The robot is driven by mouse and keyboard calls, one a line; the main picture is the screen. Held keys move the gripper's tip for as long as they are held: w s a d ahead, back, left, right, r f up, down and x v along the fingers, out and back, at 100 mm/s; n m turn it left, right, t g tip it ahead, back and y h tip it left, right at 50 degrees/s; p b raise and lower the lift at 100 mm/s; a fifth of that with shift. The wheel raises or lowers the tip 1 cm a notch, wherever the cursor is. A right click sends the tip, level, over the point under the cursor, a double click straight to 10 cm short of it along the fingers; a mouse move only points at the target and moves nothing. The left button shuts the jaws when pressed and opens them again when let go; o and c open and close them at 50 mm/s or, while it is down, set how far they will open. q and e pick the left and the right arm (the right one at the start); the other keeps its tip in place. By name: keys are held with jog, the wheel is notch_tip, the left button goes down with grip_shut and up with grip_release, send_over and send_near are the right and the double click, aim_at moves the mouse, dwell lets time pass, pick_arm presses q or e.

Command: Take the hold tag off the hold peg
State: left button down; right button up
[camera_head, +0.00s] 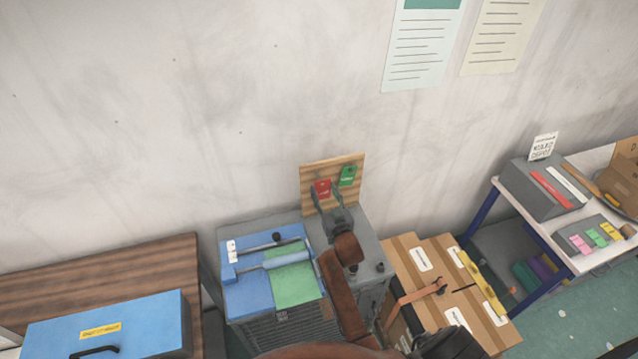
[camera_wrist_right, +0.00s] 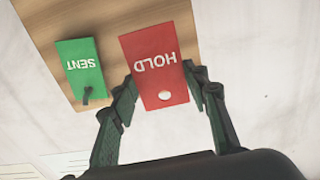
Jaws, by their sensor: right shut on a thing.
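The red hold tag (camera_head: 322,188) is at the wooden board (camera_head: 350,165) against the wall. In the right wrist view the hold tag (camera_wrist_right: 152,55) has "HOLD" upside down and a pale hole near its lower edge. No peg shows through that hole. My right gripper (camera_head: 327,194) is shut on the tag; its two green-dark fingers (camera_wrist_right: 159,76) press the tag's left and right sides. I cannot tell the gap between tag and board. The hold peg itself is not seen.
A green sent tag (camera_wrist_right: 81,68) hangs on a dark peg beside the hold tag. Below the board stands a grey cabinet (camera_head: 372,225) with blue and green mats. Cardboard boxes (camera_head: 440,312) stand to its right, and a blue box (camera_head: 140,320) lies left.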

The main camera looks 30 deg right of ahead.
jog(key=shift+p+v, duration=1.35)
jog(key=shift+v, duration=0.95)
jog(key=shift+a+r, duration=0.1)
